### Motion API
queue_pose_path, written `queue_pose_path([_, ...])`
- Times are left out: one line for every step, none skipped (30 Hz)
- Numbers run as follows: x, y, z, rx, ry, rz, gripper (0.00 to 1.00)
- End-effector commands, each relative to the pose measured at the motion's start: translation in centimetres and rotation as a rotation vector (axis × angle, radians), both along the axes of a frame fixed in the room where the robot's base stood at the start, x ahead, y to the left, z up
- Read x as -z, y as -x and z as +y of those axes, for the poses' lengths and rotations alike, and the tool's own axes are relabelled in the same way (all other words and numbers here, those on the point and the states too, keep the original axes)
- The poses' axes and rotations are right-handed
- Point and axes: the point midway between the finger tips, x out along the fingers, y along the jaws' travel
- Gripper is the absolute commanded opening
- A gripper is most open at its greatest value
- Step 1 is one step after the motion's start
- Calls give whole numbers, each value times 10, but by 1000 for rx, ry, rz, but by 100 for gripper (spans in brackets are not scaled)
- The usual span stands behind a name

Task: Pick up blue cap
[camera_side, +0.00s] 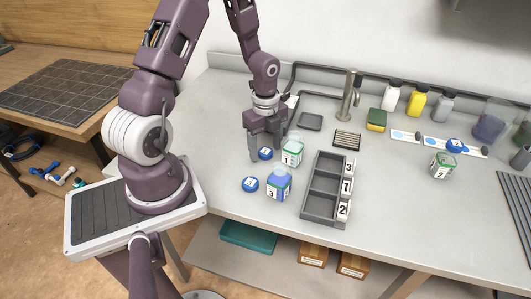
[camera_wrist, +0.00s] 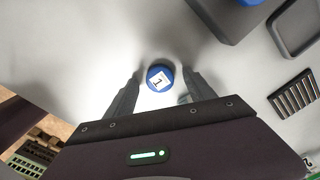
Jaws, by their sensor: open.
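A round blue cap (camera_side: 265,154) with a white label lies flat on the grey counter. In the wrist view, the cap (camera_wrist: 153,84) shows a "1" on its label and sits between my fingertips. My gripper (camera_side: 268,150) points down over it with its fingers open, one on each side. The wrist view also shows my open gripper (camera_wrist: 162,90) with gaps beside the cap. A second blue cap (camera_side: 250,184) lies nearer the front on the counter. A third blue cap (camera_side: 455,145) is at the right by a jar.
A green-labelled jar (camera_side: 291,152) stands close right of my gripper. A blue-filled jar (camera_side: 279,186) marked 3 stands in front. A grey compartment tray (camera_side: 322,221) numbered 3, 1, 2 lies to the right. A jar (camera_side: 441,166) marked 2 stands farther right. The left counter is clear.

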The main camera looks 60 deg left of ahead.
Motion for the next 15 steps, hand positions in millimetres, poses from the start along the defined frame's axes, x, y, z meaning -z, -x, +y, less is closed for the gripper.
queue_pose_path([2,0,0,0,0,0,63])
queue_pose_path([2,0,0,0,-1,-1,63])
queue_pose_path([2,0,0,0,-1,-2,63])
queue_pose_path([2,0,0,0,-1,-2,63])
queue_pose_path([2,0,0,0,-1,-2,63])
queue_pose_path([2,0,0,-1,-1,-2,63])
queue_pose_path([2,0,0,-1,-1,-1,59])
queue_pose_path([2,0,0,-1,-1,-1,53])
queue_pose_path([2,0,0,-1,-1,-1,46])
queue_pose_path([2,0,0,-1,-1,-1,40])
queue_pose_path([2,0,0,-1,-1,-1,34])
queue_pose_path([2,0,0,-1,-1,-1,26])
queue_pose_path([2,0,0,-1,-1,-1,20])
queue_pose_path([2,0,0,-1,-1,-1,14])
queue_pose_path([2,0,0,-1,-1,-1,6])
